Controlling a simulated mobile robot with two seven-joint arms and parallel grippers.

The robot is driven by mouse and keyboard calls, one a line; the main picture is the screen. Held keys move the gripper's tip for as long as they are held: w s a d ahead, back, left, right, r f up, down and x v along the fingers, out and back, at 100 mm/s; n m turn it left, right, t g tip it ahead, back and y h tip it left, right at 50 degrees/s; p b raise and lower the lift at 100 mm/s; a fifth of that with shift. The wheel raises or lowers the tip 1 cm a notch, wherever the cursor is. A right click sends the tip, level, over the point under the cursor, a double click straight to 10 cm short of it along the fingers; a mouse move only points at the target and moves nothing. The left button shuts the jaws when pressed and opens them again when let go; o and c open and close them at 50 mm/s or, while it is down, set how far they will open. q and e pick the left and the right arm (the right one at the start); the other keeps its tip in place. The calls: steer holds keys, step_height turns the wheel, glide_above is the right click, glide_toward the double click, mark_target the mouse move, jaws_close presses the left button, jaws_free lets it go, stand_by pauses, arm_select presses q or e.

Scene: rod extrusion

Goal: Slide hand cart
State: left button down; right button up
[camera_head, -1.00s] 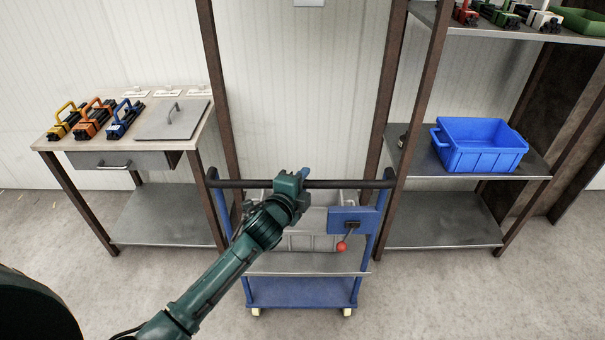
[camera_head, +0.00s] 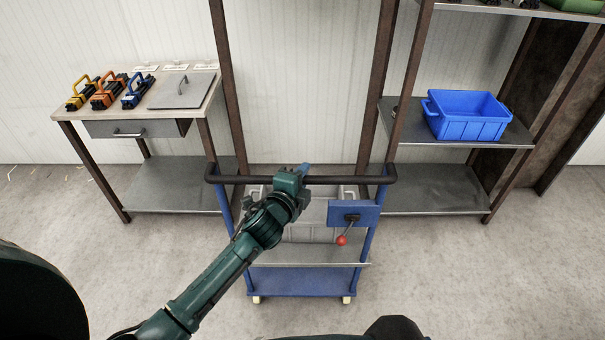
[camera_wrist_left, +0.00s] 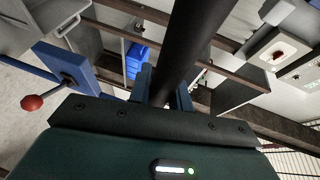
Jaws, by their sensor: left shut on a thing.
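The hand cart is blue with a black push handle (camera_head: 345,180), a grey shelf, a blue lower deck (camera_head: 303,282) and small pale wheels. A blue panel (camera_head: 353,213) with a red-knobbed lever (camera_head: 341,240) is fixed on its right side. In the left wrist view the black handle bar (camera_wrist_left: 190,45) runs between the two fingers (camera_wrist_left: 164,88). My arm hides part of the cart's left side. My right gripper is not in view.
A table (camera_head: 72,109) with coloured tools stands at the left. A shelf rack at the right holds a blue bin (camera_head: 466,116). Brown posts (camera_head: 228,85) stand behind the cart. The grey floor (camera_head: 450,270) in front is clear.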

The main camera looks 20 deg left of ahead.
arm_select(q)
steer(key=shift+f, duration=0.1)
steer(key=c, duration=1.3)
jaws_free()
steer(key=v, duration=1.3)
